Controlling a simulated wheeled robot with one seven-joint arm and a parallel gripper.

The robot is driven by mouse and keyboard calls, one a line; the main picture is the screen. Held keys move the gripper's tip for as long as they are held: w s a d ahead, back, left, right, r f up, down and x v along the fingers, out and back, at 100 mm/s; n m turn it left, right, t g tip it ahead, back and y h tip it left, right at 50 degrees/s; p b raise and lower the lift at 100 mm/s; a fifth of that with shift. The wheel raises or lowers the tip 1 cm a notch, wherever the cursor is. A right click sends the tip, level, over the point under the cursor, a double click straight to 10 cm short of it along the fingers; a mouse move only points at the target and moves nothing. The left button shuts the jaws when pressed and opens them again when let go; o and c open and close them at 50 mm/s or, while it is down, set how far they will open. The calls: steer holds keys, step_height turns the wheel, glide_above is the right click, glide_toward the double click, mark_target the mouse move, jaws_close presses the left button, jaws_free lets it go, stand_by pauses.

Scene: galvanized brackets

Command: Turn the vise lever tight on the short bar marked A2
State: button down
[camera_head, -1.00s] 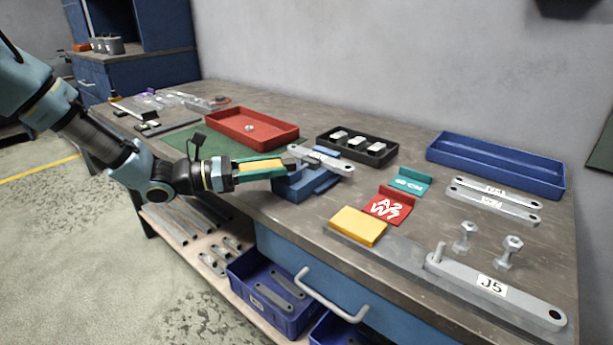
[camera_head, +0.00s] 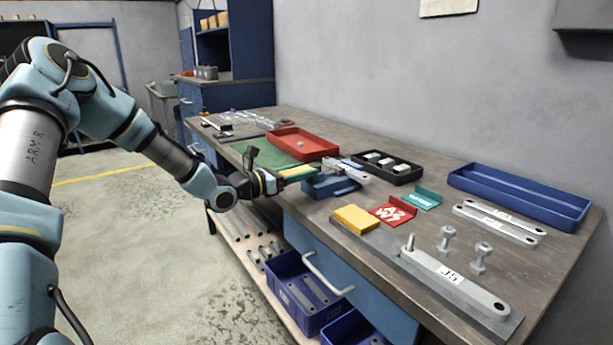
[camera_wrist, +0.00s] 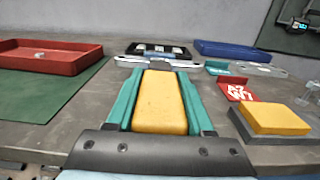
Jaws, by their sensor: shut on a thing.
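My gripper (camera_head: 313,171) points at the blue vise (camera_head: 330,187) from the left, teal fingers shut. A yellow piece (camera_wrist: 160,104) fills the gap between the fingers in the wrist view; it looks like the vise lever's grip, but the lever's shaft is hidden. A small grey part shows just beyond it. A short grey bar (camera_head: 347,170) lies across the top of the vise and also shows in the wrist view (camera_wrist: 128,60). Its marking is not readable.
A red tray (camera_head: 303,151) and black tray (camera_head: 402,175) stand behind the vise. A blue tray (camera_head: 525,207) is at the back right. A yellow block (camera_head: 356,219), teal bracket (camera_head: 427,198), upright bolts and a J5 bar (camera_head: 455,282) occupy the right side.

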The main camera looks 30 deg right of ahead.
stand_by(0.4)
steer(key=shift+c, duration=1.4)
jaws_free()
steer(key=shift+a, duration=0.1)
steer(key=a+b, duration=0.1)
steer(key=a, duration=0.9)
steer(key=shift+s+a+b, duration=0.3)
steer(key=shift+s+b, duration=0.1)
